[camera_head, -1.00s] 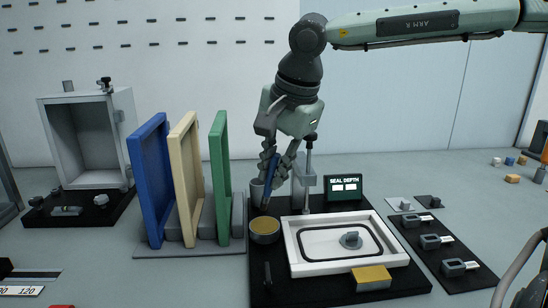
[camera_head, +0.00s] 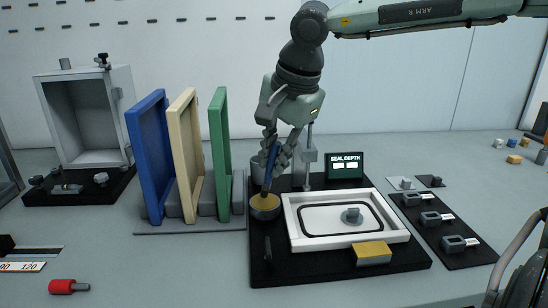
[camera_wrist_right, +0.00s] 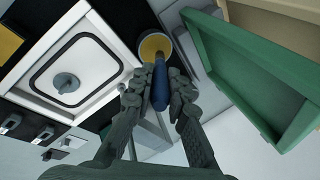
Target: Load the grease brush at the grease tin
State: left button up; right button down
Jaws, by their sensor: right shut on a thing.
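My right gripper (camera_head: 275,148) is shut on the grease brush (camera_head: 269,165), which has a blue handle. The brush also shows in the right wrist view (camera_wrist_right: 159,92), between the fingers (camera_wrist_right: 160,95). The brush points down, slightly tilted, with its lower end over the grease tin (camera_head: 265,212). The tin is a round grey tin with a yellow top, and it shows in the right wrist view (camera_wrist_right: 154,45) beyond the brush. The brush tip meets the yellow area in both views; how deep it sits I cannot tell.
A white panel tray (camera_head: 345,241) with a black seal ring lies right of the tin on a black mat. A yellow block (camera_head: 372,253) is at its front. Blue, cream and green (camera_head: 221,150) frames stand left of the tin. A seal depth display (camera_head: 345,166) stands behind.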

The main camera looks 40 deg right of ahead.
aim_at(274, 145)
jog(key=shift+f+b, duration=0.65)
jog(key=shift+b, duration=0.15)
dwell(1.9)
jog(key=shift+r+p, duration=1.5)
jog(key=shift+r, duration=2.05)
